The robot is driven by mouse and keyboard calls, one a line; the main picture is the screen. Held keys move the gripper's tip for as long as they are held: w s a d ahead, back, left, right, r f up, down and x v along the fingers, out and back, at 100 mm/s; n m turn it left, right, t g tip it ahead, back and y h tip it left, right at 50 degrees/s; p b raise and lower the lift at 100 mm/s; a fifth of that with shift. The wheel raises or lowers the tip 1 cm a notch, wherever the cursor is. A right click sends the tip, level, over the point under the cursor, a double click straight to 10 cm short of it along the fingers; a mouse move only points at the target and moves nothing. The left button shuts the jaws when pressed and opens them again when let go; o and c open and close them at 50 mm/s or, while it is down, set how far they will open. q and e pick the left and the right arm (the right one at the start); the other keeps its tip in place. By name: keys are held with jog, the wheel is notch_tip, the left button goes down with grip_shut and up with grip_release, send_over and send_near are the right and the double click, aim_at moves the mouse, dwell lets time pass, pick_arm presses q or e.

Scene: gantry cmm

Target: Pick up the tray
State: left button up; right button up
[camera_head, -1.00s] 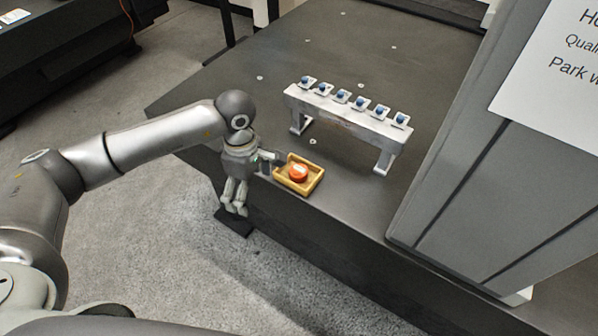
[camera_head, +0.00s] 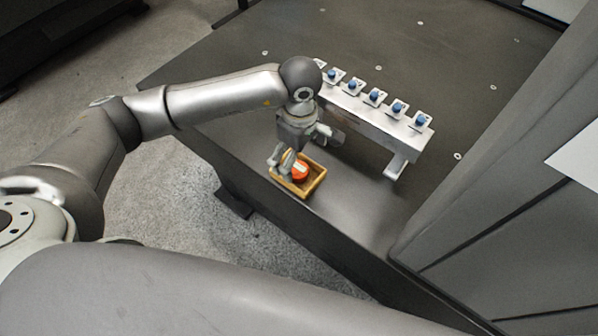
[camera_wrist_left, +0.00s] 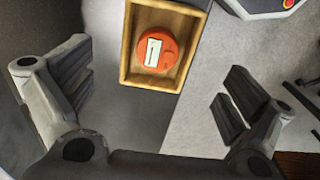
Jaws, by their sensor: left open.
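A small yellow-brown wooden tray (camera_head: 313,187) lies on the dark slab near its front edge. An orange-red round object (camera_head: 300,171) with a pale label sits inside it. My left gripper (camera_head: 303,152) is open and empty above the tray's far left part, partly covering it. In the left wrist view, the tray (camera_wrist_left: 126,45) is at the top centre with the round object (camera_wrist_left: 157,50) in it. The open fingers (camera_wrist_left: 155,88) are spread on either side, apart from the tray. My right gripper is not in view.
A pale raised rack (camera_head: 375,118) with several blue-topped pieces stands just behind and right of the tray. A large grey column (camera_head: 500,190) rises at the right. The slab's front edge drops to the floor beside the tray. The slab behind the rack is largely clear.

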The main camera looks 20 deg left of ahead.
aim_at(298, 169)
pick_arm(q)
notch_tip(298, 169, down, 2)
jog(key=shift+f+b, duration=0.2)
jog(key=shift+b, duration=0.1)
jog(key=shift+w+f, duration=0.15)
jog(key=shift+f, duration=0.15)
jog(key=f, duration=0.1)
jog(key=f+b, duration=0.2)
jog(key=shift+a+f, duration=0.25)
jog(key=shift+f, duration=0.1)
jog(key=shift+w+f, duration=0.1)
jog(key=shift+f, duration=0.3)
jog(key=shift+r, duration=0.1)
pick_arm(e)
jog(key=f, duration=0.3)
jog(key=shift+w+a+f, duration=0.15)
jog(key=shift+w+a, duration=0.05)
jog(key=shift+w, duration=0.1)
pick_arm(q)
jog(key=shift+c, duration=0.3)
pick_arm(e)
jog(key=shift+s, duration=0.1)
pick_arm(q)
jog(key=c, duration=0.9)
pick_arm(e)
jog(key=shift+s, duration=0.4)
